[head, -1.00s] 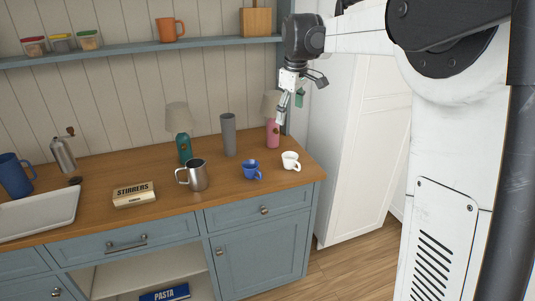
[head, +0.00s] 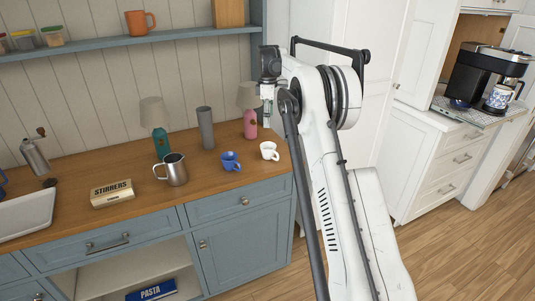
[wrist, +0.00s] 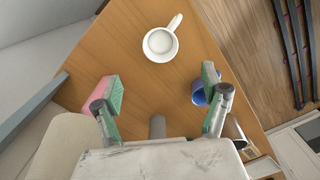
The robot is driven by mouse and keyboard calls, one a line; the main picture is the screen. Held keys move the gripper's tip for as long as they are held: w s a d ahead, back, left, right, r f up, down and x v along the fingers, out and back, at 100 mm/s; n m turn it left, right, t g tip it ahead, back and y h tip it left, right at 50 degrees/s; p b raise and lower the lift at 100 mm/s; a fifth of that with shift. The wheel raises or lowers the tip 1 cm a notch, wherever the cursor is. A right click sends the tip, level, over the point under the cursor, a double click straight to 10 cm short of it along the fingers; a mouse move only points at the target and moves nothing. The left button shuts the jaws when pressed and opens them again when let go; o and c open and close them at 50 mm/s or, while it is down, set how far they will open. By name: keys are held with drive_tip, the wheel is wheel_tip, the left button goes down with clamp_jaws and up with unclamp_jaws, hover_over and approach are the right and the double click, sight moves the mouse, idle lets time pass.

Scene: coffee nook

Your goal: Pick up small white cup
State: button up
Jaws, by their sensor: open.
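The small white cup (head: 269,151) stands upright on the wooden counter near its right end, just right of a blue cup (head: 231,161). In the wrist view the white cup (wrist: 160,44) is seen from above, beyond my fingertips, with its handle to the upper right. My gripper (head: 266,122) hangs above the counter, above and slightly behind the white cup. In the wrist view my gripper (wrist: 160,92) is open, with its green-padded fingers spread and nothing between them. The blue cup (wrist: 199,93) is partly hidden behind the right finger there.
A pink lamp (head: 250,123) stands close behind the cups. A grey cylinder (head: 205,128), a teal lamp (head: 160,143) and a metal pitcher (head: 175,169) stand to the left. A stirrers box (head: 112,193) lies farther left. The counter (head: 245,185) is bare in front of the cups.

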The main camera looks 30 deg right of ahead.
hover_over(269, 146)
drive_tip(key=s+a, duration=0.2)
wheel_tip(269, 146, down, 8)
drive_tip(key=shift+s+d+f+p, duration=0.1)
drive_tip(key=shift+d+f+p, duration=0.05)
drive_tip(key=shift+f, duration=0.8)
drive_tip(key=shift+s+d+f+p, duration=0.1)
drive_tip(key=shift+d+f+p, duration=0.1)
drive_tip(key=shift+f, duration=0.75)
drive_tip(key=shift+s+d+f+p, duration=0.1)
drive_tip(key=shift+f+p, duration=0.05)
drive_tip(key=shift+f, duration=0.8)
drive_tip(key=shift+c, duration=0.5)
drive_tip(key=c, duration=1.3)
drive_tip(key=shift+r, duration=0.1)
drive_tip(key=shift+c, duration=0.3)
